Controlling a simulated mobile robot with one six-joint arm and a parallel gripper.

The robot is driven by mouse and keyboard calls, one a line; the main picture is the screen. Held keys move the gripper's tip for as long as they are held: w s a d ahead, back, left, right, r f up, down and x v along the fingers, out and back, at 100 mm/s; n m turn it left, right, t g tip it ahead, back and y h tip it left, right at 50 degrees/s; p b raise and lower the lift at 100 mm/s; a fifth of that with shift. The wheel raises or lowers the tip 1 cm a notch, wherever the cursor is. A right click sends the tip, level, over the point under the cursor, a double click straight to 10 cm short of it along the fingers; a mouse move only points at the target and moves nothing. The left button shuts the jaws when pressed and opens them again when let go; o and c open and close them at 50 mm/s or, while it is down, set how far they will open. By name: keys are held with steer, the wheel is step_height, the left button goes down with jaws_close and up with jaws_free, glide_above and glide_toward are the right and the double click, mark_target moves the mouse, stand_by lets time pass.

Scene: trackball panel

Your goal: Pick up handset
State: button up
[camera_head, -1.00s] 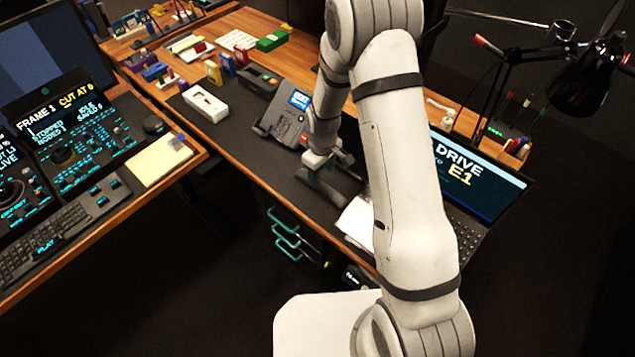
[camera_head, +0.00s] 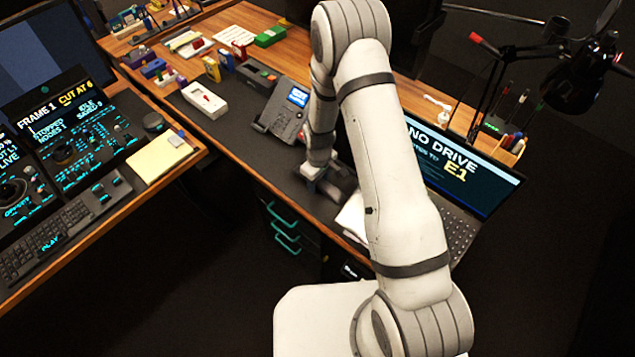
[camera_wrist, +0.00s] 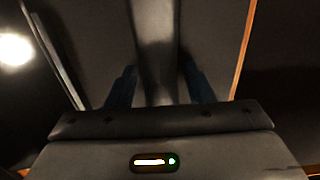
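The dark handset (camera_head: 343,183) lies on the black desk mat, partly hidden by my arm and gripper. In the wrist view the handset (camera_wrist: 157,50) runs upright down the middle, between my two blue-dark fingers. My gripper (camera_wrist: 160,86) is open, with a gap showing on each side of the handset. In the head view my gripper (camera_head: 318,176) is low over the mat at the handset's left end. The fingertips are hard to make out there.
The desk phone base (camera_head: 283,118) with a lit blue screen stands behind my gripper. A laptop (camera_head: 455,170) is to the right, and white paper (camera_head: 352,217) lies at the desk's front edge. A white box (camera_head: 204,100) is farther left.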

jaws_close()
steer(key=shift+r, duration=0.2)
